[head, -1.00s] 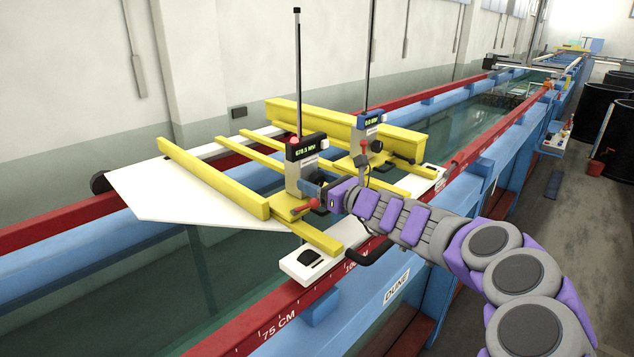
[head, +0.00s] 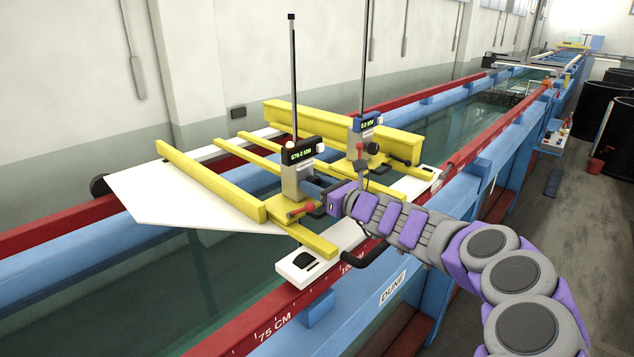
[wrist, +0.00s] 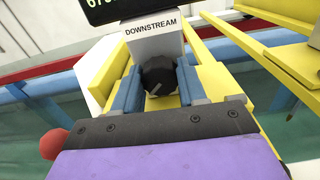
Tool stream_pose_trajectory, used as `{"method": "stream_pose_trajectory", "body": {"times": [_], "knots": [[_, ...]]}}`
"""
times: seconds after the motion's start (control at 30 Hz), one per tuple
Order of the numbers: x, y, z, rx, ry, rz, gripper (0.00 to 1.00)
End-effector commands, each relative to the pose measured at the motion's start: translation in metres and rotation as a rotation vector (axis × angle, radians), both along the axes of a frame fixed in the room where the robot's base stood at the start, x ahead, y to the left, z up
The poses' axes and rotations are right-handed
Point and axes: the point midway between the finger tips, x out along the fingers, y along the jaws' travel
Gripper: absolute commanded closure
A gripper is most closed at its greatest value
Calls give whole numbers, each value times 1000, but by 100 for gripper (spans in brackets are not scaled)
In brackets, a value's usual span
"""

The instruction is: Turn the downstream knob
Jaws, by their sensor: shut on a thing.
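The downstream gauge (head: 293,175) is a grey post with a dark digital display on top, standing on the yellow carriage frame. Its display is lit green, with small digits. In the wrist view a label reading DOWNSTREAM (wrist: 151,29) sits above a black ridged knob (wrist: 158,76) with a pale pointer line. My gripper (wrist: 157,85) has its blue fingers on both sides of the knob and is shut on it. In the head view my gripper (head: 322,197) reaches the gauge from the right and hides the knob.
A second gauge (head: 364,140) with its own display and tall rod stands behind, to the right. Yellow beams (head: 209,180) and a white sloped plate (head: 180,200) lie around the gauge. A red rail (head: 285,320) runs along the near flume edge.

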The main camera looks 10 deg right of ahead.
Motion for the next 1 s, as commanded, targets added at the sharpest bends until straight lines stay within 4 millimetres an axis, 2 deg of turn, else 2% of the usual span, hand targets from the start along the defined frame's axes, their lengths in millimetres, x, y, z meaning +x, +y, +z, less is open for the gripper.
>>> {"method": "stream_pose_trajectory", "body": {"times": [0.2, 0.23, 0.47, 0.8, 1.0], "knots": [[0, -2, 4, 4, -7, -3, 89], [0, -2, 4, 4, -7, -3, 57], [-1, -1, 3, 3, -5, -2, 35], [-4, -3, 2, 3, -4, -2, 33], [-23, -18, 3, 4, -7, -4, 33]]}}
